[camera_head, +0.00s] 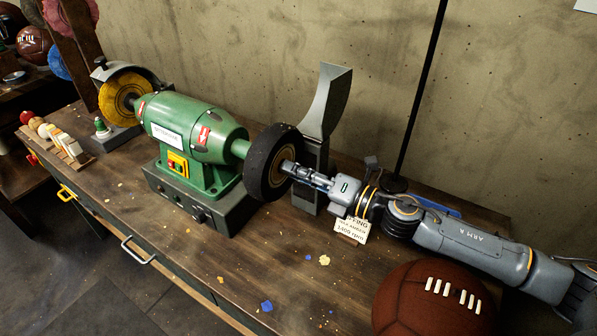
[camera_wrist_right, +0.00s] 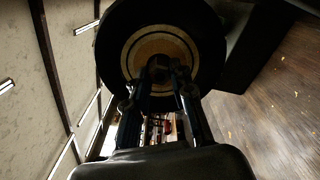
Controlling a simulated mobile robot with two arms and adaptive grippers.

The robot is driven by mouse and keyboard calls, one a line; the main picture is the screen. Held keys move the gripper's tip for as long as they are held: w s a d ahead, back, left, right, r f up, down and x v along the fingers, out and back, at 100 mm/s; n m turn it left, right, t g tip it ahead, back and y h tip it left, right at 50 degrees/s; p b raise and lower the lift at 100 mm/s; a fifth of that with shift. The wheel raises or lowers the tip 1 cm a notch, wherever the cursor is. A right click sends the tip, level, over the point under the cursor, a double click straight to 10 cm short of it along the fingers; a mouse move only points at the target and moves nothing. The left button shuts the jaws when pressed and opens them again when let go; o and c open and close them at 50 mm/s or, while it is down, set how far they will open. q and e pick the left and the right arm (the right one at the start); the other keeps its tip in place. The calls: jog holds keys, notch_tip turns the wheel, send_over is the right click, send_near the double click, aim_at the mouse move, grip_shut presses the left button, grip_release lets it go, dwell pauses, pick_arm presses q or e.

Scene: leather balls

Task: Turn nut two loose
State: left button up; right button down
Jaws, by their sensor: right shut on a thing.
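A green bench grinder (camera_head: 190,130) stands on the wooden workbench. A black wheel (camera_head: 263,165) with a tan centre is on its right end. My right gripper (camera_head: 287,167) reaches in from the right to the middle of this wheel. In the right wrist view the wheel (camera_wrist_right: 205,30) fills the upper middle, and my right gripper's fingers (camera_wrist_right: 163,75) are closed around the dark nut (camera_wrist_right: 158,68) at its centre. The fingers hide most of the nut. A yellow wheel (camera_head: 118,97) is on the grinder's left end. My left gripper is not in view.
A grey upright guard (camera_head: 326,105) stands right behind the black wheel. A small sign (camera_head: 352,229) stands below my right wrist. A brown leather ball (camera_head: 428,300) lies at the front right. Wax blocks (camera_head: 67,146) sit at the far left. The bench front is mostly clear, with crumbs.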

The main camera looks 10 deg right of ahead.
jog(key=c, duration=1.1)
grip_release()
jog(key=shift+c, duration=0.2)
jog(key=v, duration=1.2)
